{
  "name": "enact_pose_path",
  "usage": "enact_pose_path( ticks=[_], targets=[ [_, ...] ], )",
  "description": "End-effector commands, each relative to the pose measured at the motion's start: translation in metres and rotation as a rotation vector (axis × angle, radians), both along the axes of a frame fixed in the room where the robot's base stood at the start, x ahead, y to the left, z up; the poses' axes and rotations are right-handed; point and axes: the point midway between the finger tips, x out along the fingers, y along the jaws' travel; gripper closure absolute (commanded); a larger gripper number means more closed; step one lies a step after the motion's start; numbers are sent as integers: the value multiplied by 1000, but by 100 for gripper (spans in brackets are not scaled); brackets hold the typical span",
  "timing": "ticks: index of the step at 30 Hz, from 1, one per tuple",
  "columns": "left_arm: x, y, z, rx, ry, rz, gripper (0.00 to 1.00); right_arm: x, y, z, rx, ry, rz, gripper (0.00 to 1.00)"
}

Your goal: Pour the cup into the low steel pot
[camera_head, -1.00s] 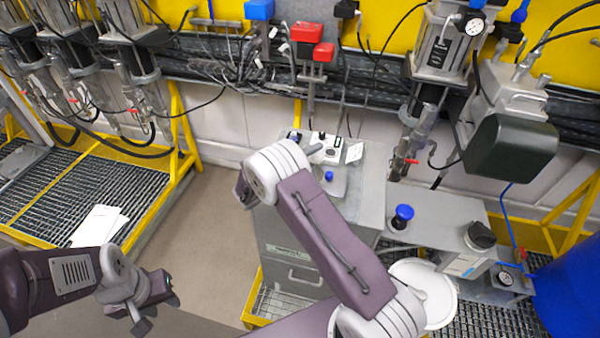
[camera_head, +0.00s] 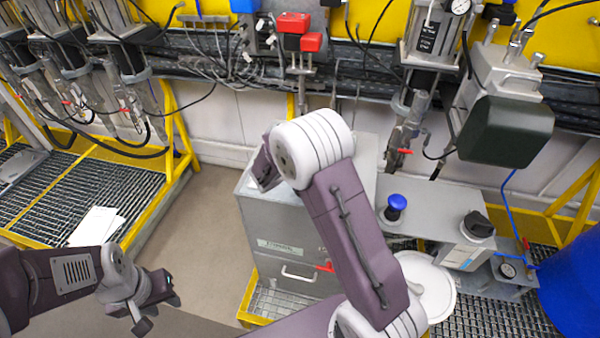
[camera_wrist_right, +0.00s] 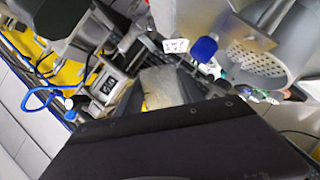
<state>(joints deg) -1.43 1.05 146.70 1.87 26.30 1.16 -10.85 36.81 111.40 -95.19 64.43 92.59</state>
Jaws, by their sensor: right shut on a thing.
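My right gripper (camera_wrist_right: 165,88) is shut on a pale, translucent-looking thing that I take for the cup (camera_wrist_right: 160,84); only part of it shows between the fingers. In the head view my right wrist's white joint hides the grip and the cup. A round steel vessel with a perforated face (camera_wrist_right: 262,62) shows at the upper right of the right wrist view, apart from the gripper; I cannot tell whether it is the low steel pot. My left gripper (camera_head: 155,302) is open and empty at the lower left, away from everything.
A grey steel cabinet (camera_head: 285,225) stands under my right wrist. White papers (camera_head: 97,226) lie on the left grating. The floor between is clear.

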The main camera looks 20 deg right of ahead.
Motion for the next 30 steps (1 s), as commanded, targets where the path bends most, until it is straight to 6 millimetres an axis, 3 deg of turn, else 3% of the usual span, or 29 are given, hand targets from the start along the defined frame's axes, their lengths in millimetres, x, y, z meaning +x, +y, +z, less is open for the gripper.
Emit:
enact_pose_path(
  ticks=[1, 11, 30],
  targets=[
    [0, 0, -18, 0, 0, 0, 64, 0, 0, -10, 16, -21, -1, 98],
    [1, 0, -75, 0, 0, 0, 64, -3, -3, -3, 153, -170, 0, 98],
    [1, 1, -185, 0, 0, 0, 64, -22, -21, -15, 369, -401, 3, 98]
  ],
)
